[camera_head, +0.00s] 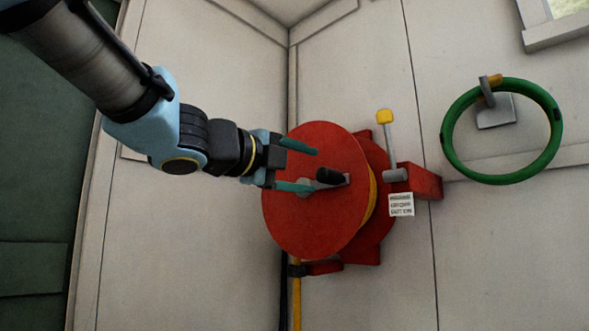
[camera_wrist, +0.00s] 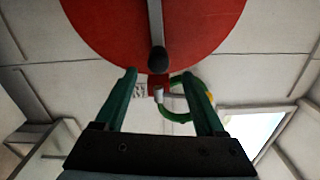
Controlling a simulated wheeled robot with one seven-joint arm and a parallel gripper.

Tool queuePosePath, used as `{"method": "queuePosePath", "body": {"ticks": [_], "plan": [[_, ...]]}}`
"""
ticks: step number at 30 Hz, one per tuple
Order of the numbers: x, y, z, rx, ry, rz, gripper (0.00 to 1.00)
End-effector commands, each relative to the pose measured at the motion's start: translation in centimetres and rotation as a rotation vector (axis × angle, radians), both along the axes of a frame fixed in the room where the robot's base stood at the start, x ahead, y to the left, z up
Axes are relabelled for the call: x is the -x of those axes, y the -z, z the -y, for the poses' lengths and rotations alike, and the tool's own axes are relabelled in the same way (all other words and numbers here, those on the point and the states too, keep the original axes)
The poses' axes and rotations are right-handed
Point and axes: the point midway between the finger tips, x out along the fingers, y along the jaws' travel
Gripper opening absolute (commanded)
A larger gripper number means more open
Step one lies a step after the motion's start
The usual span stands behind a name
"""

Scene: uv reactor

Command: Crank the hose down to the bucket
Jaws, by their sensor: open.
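The red hose reel (camera_head: 305,225) is mounted at the wall corner, with yellow hose (camera_head: 373,195) wound behind its front disc. A yellow length of hose (camera_head: 296,300) hangs down below it. A metal crank arm on the disc bears a black handle (camera_head: 331,177). My gripper (camera_head: 314,170) is open in front of the disc, its green fingers above and below the handle's level in the head view. In the wrist view the handle (camera_wrist: 158,60) shows midway between the open fingertips (camera_wrist: 159,76). I cannot tell whether they touch it. No bucket is in view.
A lever with a yellow knob (camera_head: 386,117) stands upright on the reel's red bracket (camera_head: 425,182), above a white label (camera_head: 401,205). A green ring (camera_head: 448,150) hangs on a wall hook to the right. Walls close in behind the reel.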

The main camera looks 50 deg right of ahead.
Motion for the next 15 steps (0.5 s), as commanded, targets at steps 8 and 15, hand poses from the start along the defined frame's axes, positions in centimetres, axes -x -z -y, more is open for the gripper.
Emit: {"method": "queuePosePath", "body": {"ticks": [8,15], "plan": [[-0.1,0.0,-2.3,0.000,0.001,0.001,0.72],[-0.1,0.0,-2.4,0.000,0.001,0.000,0.72]]}}
